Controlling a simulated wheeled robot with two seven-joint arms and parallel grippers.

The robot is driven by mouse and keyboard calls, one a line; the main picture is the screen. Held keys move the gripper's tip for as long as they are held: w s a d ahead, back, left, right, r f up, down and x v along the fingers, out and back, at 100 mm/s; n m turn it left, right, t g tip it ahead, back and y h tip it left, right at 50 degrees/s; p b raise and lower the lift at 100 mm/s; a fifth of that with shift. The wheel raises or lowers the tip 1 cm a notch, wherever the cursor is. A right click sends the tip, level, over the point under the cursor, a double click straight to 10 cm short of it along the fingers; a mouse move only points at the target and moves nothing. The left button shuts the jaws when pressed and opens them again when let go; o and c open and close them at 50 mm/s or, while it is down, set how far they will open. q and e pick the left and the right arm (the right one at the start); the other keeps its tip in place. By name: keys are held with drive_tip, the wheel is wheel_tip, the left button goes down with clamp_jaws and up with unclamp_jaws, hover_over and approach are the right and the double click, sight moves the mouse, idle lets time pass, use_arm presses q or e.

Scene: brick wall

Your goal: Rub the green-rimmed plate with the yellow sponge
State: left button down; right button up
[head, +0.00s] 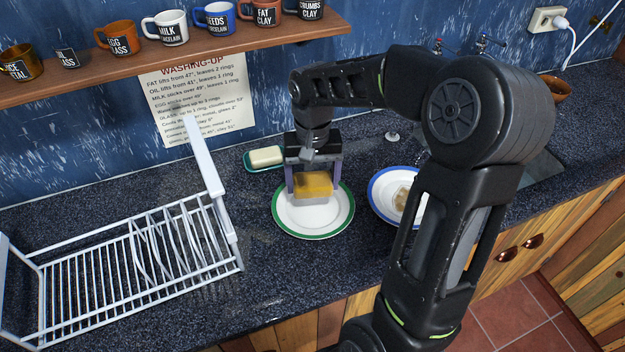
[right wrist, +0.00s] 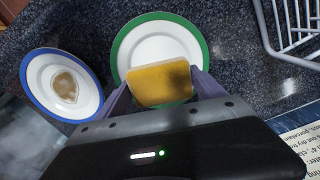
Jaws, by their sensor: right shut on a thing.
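The green-rimmed plate (head: 328,222) lies on the dark counter in the middle of the head view; its white face looks clean where it shows. My right gripper (head: 313,190) is shut on the yellow sponge (head: 313,184) and holds it over the back half of the plate. The right wrist view shows the sponge (right wrist: 160,84) between the fingers, with the plate (right wrist: 160,48) behind it. I cannot tell whether the sponge touches the plate. The sponge's lower part looks paler. My left gripper is not in view.
A blue-rimmed plate (head: 381,203) with a brown stain (right wrist: 65,87) lies to the right, partly behind my right arm. A soap bar (head: 266,157) sits in a green dish behind the plate. A white rack (head: 130,262) stands at left. Mugs line the shelf (head: 190,60) above.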

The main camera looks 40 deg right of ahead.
drive_tip(key=shift+r+p, duration=0.7)
drive_tip(key=shift+r, duration=0.55)
